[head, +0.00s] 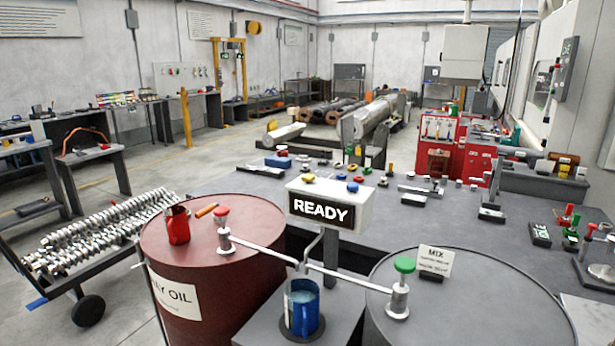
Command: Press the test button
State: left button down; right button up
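A white box with a black READY display (322,211) stands on a post between two barrels. A yellow button (308,178) and a blue button (353,187) show at its top edge. No label reading "test" can be made out, so I cannot tell which is the test button. A red-topped tap (223,233) stands on the dark red barrel (262,215) at left. A green-topped tap (400,290) stands on the grey barrel (470,318) at right. Thin pipes run from both taps to a spout above a blue mug (302,308). Neither gripper is in view.
A MIX card (434,262) stands on the grey barrel. The mug sits on a grey stand (258,325). Behind is a grey workbench (430,222) with many small parts.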

aim_at(309, 178)
jog(key=i+j, duration=1.05)
jog(key=i+z, duration=0.1)
jog(key=z, duration=1.7)
